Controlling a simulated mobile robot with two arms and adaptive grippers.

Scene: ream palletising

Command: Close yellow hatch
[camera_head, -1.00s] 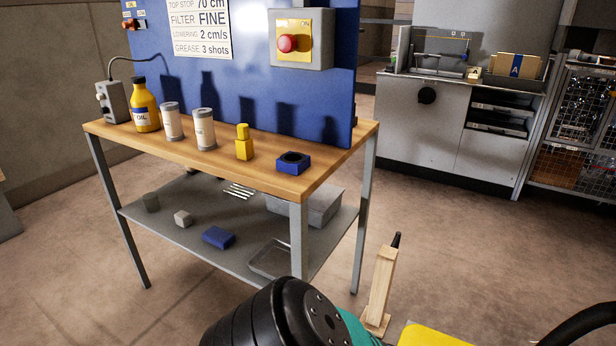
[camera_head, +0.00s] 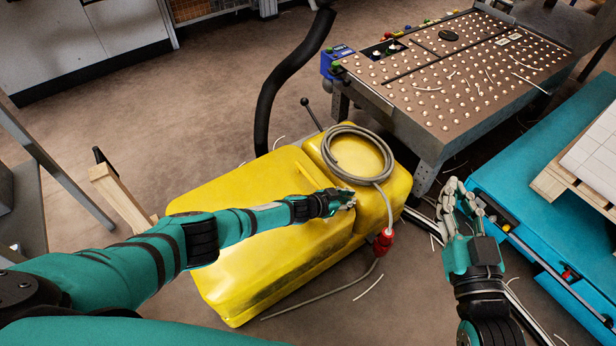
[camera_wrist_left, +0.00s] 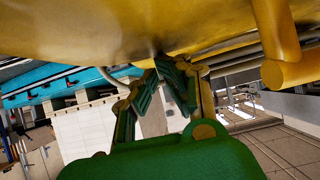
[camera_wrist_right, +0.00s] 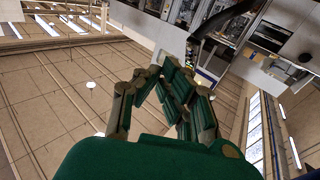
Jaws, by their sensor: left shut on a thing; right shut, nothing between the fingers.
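The yellow hatch (camera_head: 265,190) looks to be the large yellow cover of the yellow machine (camera_head: 225,300) in the middle of the head view. A bar-like ridge runs along its top. I cannot tell whether it is fully down. My left gripper (camera_head: 347,200) is shut at the cover's right side, beside the machine's smaller yellow end. In the left wrist view my left fingers (camera_wrist_left: 168,70) meet right under a yellow surface (camera_wrist_left: 110,30); their tips are partly hidden there. My right gripper (camera_head: 452,190) is shut and empty, right of the machine; it also shows in the right wrist view (camera_wrist_right: 170,80).
A coiled grey cable (camera_head: 357,153) lies on the machine's smaller end, with a red plug (camera_head: 383,242) hanging down. A black handle (camera_head: 285,80) rises behind. A ball-topped table (camera_head: 440,110) stands behind right, a blue platform (camera_head: 540,190) at right. A wooden post (camera_head: 120,200) stands left.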

